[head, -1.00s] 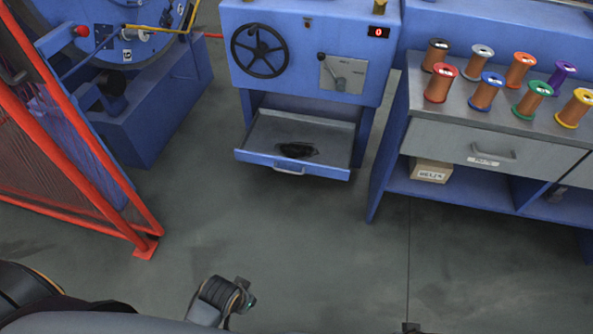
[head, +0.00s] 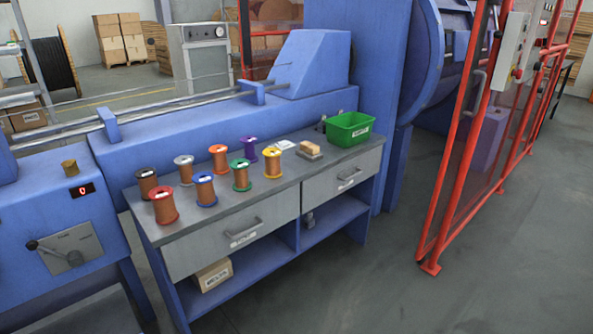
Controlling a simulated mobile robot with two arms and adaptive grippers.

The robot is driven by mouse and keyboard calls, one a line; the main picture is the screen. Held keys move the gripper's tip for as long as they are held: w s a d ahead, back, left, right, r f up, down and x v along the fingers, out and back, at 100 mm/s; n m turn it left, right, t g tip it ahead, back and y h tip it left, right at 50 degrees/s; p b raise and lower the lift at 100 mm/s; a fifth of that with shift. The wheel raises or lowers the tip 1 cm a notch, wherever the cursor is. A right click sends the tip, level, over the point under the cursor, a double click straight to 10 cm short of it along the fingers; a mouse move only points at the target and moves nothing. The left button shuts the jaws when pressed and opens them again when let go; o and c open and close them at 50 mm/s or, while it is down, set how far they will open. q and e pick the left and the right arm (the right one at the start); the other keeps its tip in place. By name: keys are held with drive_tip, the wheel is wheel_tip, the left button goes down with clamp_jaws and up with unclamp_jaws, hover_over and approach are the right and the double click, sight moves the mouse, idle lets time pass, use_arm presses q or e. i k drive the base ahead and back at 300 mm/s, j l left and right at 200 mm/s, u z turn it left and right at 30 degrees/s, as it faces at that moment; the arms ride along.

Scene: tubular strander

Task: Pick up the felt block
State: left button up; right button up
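A small tan block (head: 311,147), which looks like the felt block, sits on a flat grey piece (head: 309,155) on the workbench top (head: 345,155). It is toward the bench's right end, between the yellow-flanged spool and the green bin. Neither of my grippers shows in the head view now, so nothing is seen touching the block.
Several copper-wire spools (head: 203,191) with coloured flanges stand left of the block. A green bin (head: 348,129) stands to its right. The bench has two shut drawers (head: 343,178) and a lower shelf with a box (head: 213,274). Clear floor (head: 370,290) lies in front; a red fence (head: 452,150) stands right.

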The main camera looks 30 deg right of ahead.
sight(309, 151)
drive_tip(key=z, duration=1.1)
